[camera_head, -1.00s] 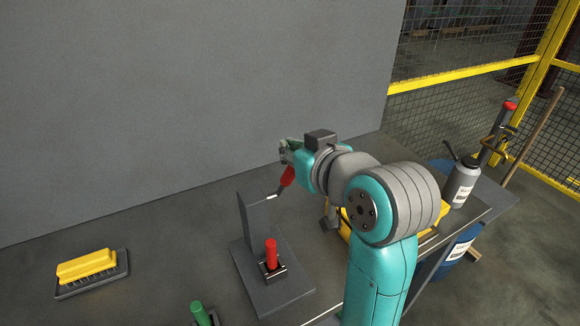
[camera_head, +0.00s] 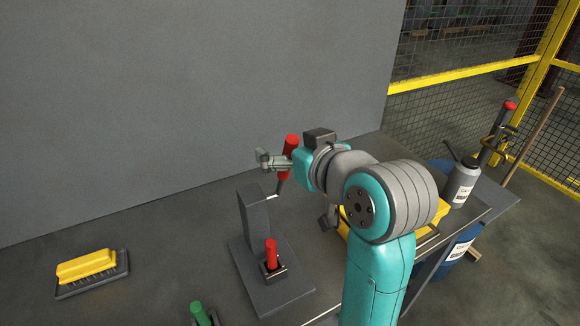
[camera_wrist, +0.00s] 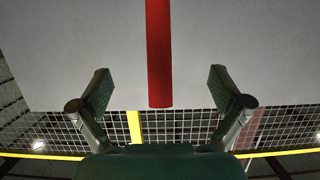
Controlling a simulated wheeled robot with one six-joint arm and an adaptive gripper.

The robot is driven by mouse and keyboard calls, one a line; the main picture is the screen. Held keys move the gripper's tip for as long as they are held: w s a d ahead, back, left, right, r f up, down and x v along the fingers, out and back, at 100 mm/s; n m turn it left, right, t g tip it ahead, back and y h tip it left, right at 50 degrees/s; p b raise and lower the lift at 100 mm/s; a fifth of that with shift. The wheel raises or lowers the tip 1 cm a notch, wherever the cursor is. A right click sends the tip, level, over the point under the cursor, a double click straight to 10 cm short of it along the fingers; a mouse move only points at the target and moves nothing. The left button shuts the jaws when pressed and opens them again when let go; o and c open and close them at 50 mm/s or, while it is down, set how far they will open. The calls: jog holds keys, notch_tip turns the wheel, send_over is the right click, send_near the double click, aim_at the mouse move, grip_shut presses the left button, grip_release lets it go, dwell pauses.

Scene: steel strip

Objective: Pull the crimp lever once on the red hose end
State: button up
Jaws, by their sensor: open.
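The crimp press (camera_head: 257,222) is a dark grey block on a flat base plate. Its lever has a red handle (camera_head: 290,147) and now stands nearly upright, leaning slightly right. The red hose end (camera_head: 271,252) stands upright in a small dark holder on the base plate. My gripper (camera_head: 268,159) is at the lever, its fingers reaching left past the handle. In the wrist view my gripper (camera_wrist: 160,84) is open, and the red handle (camera_wrist: 159,55) shows between the spread fingers, apart from both. The head view does not clearly show whether they touch.
A green hose end (camera_head: 200,313) stands at the front edge. A yellow brush (camera_head: 87,266) lies on the left. A yellow case (camera_head: 428,225) and a grey bottle (camera_head: 461,184) are on the right. A grey wall (camera_head: 190,95) stands behind the bench.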

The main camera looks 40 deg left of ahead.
jog(key=shift+d, duration=0.1)
jog(key=v, duration=0.9)
dwell(0.4)
dwell(0.4)
